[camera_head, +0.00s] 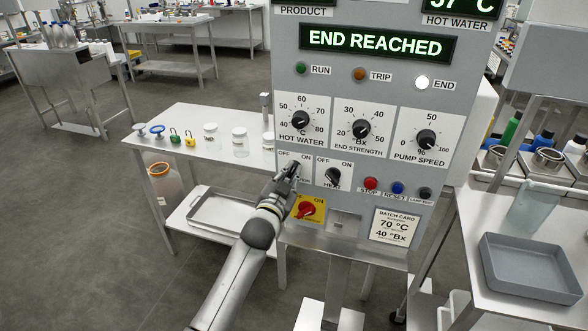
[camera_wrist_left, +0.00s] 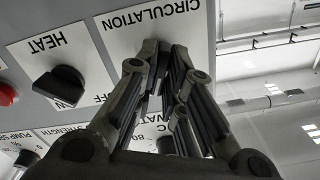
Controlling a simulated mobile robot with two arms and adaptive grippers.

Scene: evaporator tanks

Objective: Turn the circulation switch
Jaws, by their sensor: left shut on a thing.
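The circulation switch's white plate (camera_head: 305,160), with OFF and ON marks, is at the lower left of the grey control panel. In the left wrist view the plate (camera_wrist_left: 125,28) appears upside down with the word CIRCULATION. My left gripper (camera_head: 290,170) is at this plate, its fingers closed together on the switch knob. It also shows in the left wrist view (camera_wrist_left: 163,52). The fingers hide the knob, so I cannot tell which way it points. My right gripper is not in view.
The black heat switch (camera_head: 333,176) is just right of the circulation plate. A red rotary switch on yellow (camera_head: 307,209) is close below my gripper. Red stop (camera_head: 371,184) and blue reset (camera_head: 397,188) buttons are further right. The display (camera_head: 375,43) reads END REACHED; the END lamp (camera_head: 422,83) is lit.

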